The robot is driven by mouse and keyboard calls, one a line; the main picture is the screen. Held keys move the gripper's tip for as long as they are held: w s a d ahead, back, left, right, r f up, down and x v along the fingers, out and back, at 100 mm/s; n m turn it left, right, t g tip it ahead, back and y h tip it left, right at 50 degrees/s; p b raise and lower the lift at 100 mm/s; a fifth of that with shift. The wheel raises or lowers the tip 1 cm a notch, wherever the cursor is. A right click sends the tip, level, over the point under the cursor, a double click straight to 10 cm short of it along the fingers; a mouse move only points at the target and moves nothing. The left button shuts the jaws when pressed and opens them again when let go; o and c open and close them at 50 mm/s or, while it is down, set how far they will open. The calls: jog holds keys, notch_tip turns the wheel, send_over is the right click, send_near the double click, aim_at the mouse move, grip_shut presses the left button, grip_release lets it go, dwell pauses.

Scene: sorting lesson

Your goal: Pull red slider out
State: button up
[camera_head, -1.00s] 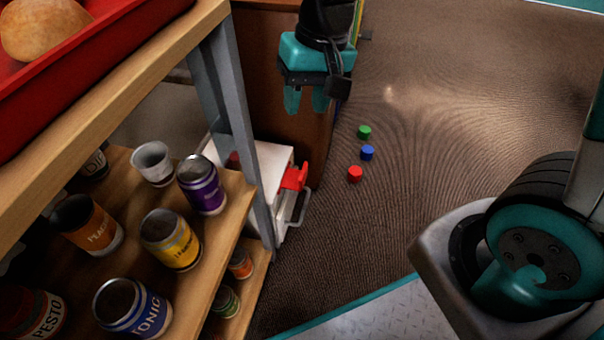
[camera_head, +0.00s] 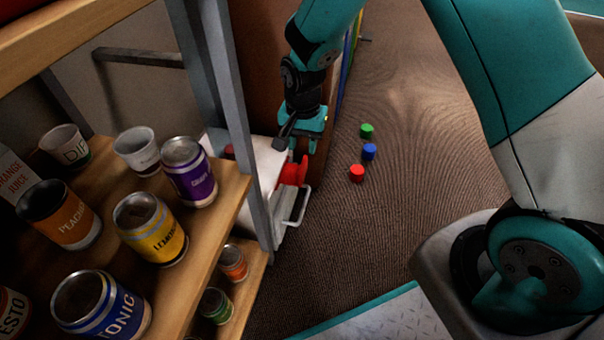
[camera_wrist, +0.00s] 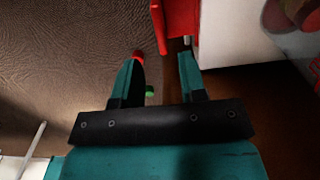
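The red slider (camera_head: 292,173) sticks out at the right side of a white box (camera_head: 268,165) beside the shelf. In the wrist view the slider (camera_wrist: 178,17) is at the top, just beyond my fingertips, with the white box (camera_wrist: 245,35) to its right. My gripper (camera_head: 303,147) points down close above the slider, partly in front of the box. In the wrist view my gripper (camera_wrist: 161,60) has its two fingers apart with nothing between them. I cannot tell whether a finger touches the slider.
A wooden shelf (camera_head: 236,205) with several cans and a grey post (camera_head: 215,90) stand at the left. A metal handle (camera_head: 300,210) juts from the box. Green (camera_head: 367,130), blue (camera_head: 369,151) and red (camera_head: 357,173) cylinders lie on the floor.

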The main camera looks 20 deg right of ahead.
aim_at(302, 164)
notch_tip(302, 164, down, 9)
jog(key=b, duration=0.4)
jog(key=shift+r, duration=0.1)
grip_shut()
